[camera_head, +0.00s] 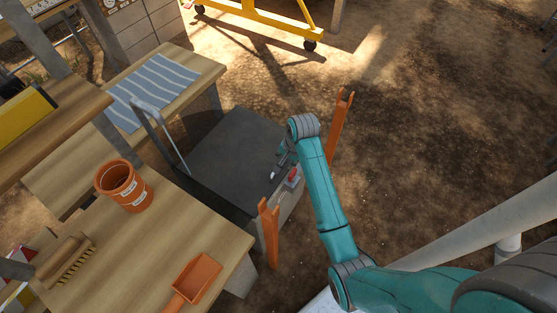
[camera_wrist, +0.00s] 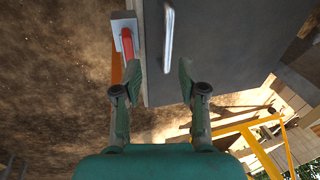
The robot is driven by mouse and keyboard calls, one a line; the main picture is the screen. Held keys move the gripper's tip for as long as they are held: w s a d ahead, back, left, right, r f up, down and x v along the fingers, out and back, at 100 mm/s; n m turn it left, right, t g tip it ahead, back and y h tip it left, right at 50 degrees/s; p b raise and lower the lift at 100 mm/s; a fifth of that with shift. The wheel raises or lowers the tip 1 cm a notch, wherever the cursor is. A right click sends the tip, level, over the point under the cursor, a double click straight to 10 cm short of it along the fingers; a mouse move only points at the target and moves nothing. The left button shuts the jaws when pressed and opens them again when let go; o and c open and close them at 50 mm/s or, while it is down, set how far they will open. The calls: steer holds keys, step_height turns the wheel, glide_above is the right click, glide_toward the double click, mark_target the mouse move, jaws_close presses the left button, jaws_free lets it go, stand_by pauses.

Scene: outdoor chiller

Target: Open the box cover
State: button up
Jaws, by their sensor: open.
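The box is a low grey box (camera_head: 287,204) with a flat dark grey cover (camera_head: 232,145) lying shut on top. The cover also fills the upper middle of the wrist view (camera_wrist: 225,45). A red latch or handle (camera_head: 293,178) is on the box's right side; it shows in the wrist view (camera_wrist: 127,43) on a grey mount. A silver bar (camera_wrist: 168,38) lies over the cover near its edge. My gripper (camera_wrist: 159,78) is open and empty, its fingers on either side of the cover's edge in that view. In the head view my gripper (camera_head: 278,165) is over that edge, partly hidden by my arm.
Orange posts (camera_head: 340,125) and (camera_head: 268,232) stand by the box. A metal rail (camera_head: 160,138) rises at its left. A wooden table (camera_head: 150,250) with an orange bucket (camera_head: 123,187), brush and dustpan is at lower left. Bare ground is free at right.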

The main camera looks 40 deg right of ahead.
steer(key=shift+m+g, duration=0.3)
steer(key=shift+g, duration=0.1)
steer(key=w+f, duration=0.1)
steer(key=f, duration=0.1)
steer(key=w+f, duration=0.1)
steer(key=f, duration=0.2)
steer(key=w+d+f, duration=0.1)
steer(key=w+f, duration=0.1)
steer(key=f, duration=0.1)
steer(key=shift+d, duration=0.1)
jaws_close()
